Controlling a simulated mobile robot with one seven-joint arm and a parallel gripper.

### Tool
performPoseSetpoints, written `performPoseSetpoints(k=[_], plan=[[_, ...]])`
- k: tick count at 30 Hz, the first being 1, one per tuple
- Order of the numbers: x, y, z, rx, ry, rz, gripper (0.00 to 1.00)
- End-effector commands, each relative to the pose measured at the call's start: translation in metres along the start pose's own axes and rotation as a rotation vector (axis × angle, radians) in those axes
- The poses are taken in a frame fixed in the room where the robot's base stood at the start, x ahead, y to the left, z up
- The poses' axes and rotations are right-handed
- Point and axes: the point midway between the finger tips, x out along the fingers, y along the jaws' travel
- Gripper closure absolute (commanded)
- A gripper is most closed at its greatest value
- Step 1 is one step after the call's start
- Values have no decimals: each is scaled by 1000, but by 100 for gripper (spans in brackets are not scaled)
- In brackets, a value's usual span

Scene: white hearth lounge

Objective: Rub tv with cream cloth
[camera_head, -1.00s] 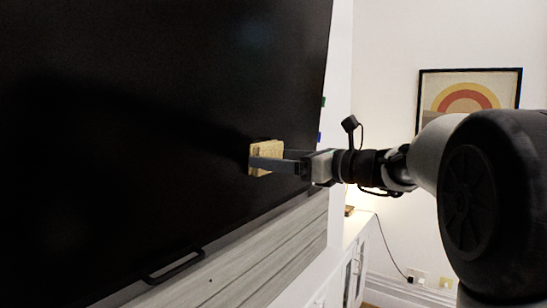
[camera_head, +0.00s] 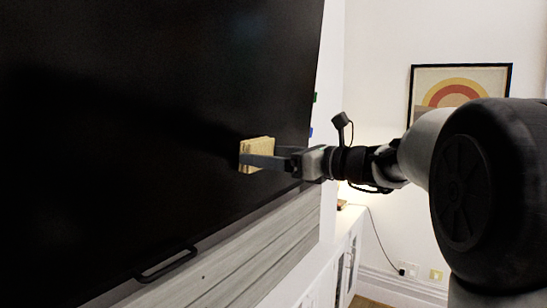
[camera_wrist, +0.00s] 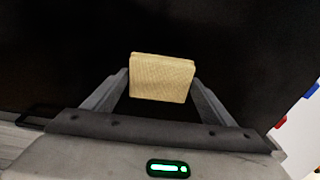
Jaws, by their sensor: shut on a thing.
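The TV (camera_head: 130,100) is a large black screen that fills the left of the head view and most of the wrist view (camera_wrist: 60,50). The cream cloth (camera_head: 257,149) is a folded, block-like pad. My gripper (camera_head: 262,161) is shut on the cream cloth, in front of the lower right part of the screen. In the wrist view the cloth (camera_wrist: 161,80) sits between the two fingers, with the dark screen behind it. I cannot tell whether the cloth touches the screen.
A handle-like bar (camera_head: 168,265) sticks out under the TV's lower edge. A grey panel (camera_head: 250,255) is below, and a white cabinet (camera_head: 340,245) stands to the right. A framed rainbow picture (camera_head: 459,88) hangs on the far wall.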

Motion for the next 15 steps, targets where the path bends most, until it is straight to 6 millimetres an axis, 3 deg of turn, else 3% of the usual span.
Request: performPoseSetpoints(k=[15], plan=[[0,33,-1,-1,0,2,40]])
